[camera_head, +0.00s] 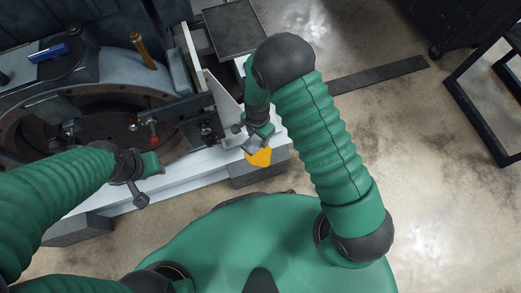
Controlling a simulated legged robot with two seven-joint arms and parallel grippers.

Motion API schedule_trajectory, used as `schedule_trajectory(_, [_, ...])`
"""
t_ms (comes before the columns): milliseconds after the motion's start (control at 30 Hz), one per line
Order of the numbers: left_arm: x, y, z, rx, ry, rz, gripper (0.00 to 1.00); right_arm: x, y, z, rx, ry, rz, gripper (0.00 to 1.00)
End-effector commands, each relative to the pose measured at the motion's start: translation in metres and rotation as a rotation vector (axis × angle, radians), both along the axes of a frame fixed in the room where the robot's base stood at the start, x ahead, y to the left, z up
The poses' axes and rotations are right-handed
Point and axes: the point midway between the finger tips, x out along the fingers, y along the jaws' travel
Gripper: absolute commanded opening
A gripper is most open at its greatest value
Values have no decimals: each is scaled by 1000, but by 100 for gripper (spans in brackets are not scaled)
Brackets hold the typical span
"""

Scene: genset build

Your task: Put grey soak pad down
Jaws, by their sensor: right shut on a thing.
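My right gripper (257,138) hangs over the right end of the white ledge of the genset frame, with its fingers pointing down. It is shut on a small grey piece, which looks like the grey soak pad (256,149) and is partly hidden by the fingers. A yellow-orange piece (260,159) shows just below it at the ledge's end. I cannot tell whether the pad touches the yellow piece or the ledge. My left gripper (146,180) is over the white ledge in front of the round housing. Its finger gap is not clear.
The round metal housing (22,112) fills the left, with a red-handled tool (154,141) inside it. A blue object (48,53) and an amber-handled tool (143,50) are on top. A dark-framed stand (475,115) stands right.

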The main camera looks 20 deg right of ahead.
Motion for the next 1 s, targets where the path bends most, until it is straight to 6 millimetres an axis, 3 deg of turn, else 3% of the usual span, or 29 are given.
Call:
schedule_trajectory(133, [0,0,-6,0,1,1,36,-7,-1,-31,-5,-1,-97,12])
schedule_trajectory(300, [-1,0,-32,0,1,1,36,-7,-2,-74,1,2,-100,12])
schedule_trajectory(600, [-1,1,-62,0,1,0,36,-7,-2,-123,1,0,-98,12])
schedule_trajectory(667, [-1,1,-62,0,1,0,36,-6,-2,-125,2,-1,-98,12])
schedule_trajectory(700, [-1,1,-60,0,1,0,36,-6,-2,-123,2,-1,-98,6])
schedule_trajectory(933, [0,1,-60,0,0,0,36,-6,-2,-124,1,0,-97,6])
schedule_trajectory(967, [0,1,-60,0,0,0,36,-6,-2,-124,1,0,-97,53])
schedule_trajectory(1000, [0,1,-60,0,0,0,36,-6,-2,-124,1,0,-97,58])
